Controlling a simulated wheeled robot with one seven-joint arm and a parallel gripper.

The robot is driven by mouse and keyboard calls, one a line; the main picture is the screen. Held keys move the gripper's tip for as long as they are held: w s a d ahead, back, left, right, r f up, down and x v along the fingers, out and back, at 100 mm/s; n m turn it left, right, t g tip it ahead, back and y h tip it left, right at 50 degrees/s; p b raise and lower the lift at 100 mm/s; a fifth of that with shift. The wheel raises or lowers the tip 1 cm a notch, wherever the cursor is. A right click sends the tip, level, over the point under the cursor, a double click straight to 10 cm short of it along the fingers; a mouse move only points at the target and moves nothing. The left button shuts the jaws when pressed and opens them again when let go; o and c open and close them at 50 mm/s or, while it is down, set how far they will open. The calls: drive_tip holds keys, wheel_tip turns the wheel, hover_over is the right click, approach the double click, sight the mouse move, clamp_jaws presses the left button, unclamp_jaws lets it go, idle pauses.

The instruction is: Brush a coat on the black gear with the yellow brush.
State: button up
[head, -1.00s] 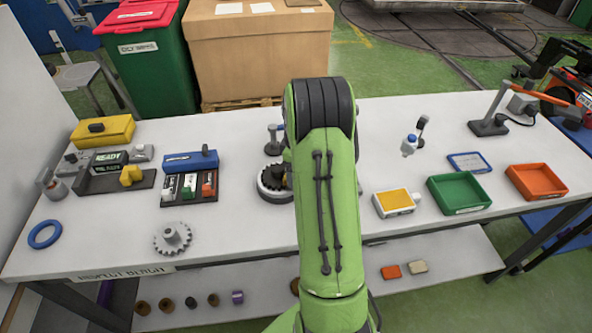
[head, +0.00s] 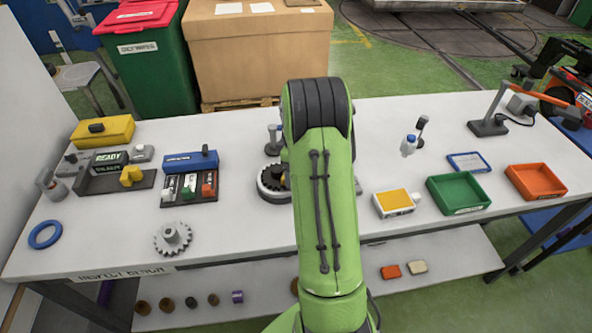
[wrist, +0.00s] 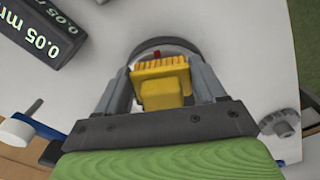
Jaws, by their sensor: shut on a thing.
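My gripper (wrist: 162,82) is shut on the yellow brush (wrist: 162,92), whose ribbed yellow end points away from the wrist. In the head view my arm hides the gripper and nearly all of the brush. The black gear (head: 271,177) lies on a round pale-rimmed stand (head: 268,196) left of my arm, which hides its right side. In the wrist view a dark ring edge (wrist: 165,47) shows just beyond the brush, with a small red spot inside it. Whether the bristles touch the gear cannot be told.
A grey gear (head: 173,239) lies at the bench's front left, near a blue ring (head: 45,235). A dark "0.05 mm" box (wrist: 40,40) is close by in the wrist view.

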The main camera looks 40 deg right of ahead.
drive_tip(key=shift+s, duration=0.1)
drive_tip(key=shift+s+d, duration=0.15)
drive_tip(key=shift+s, duration=0.1)
wheel_tip(320, 180, up, 7)
drive_tip(key=p, duration=0.5)
drive_tip(key=shift+r+p, duration=0.1)
drive_tip(key=shift+p, duration=0.2)
idle(0.4)
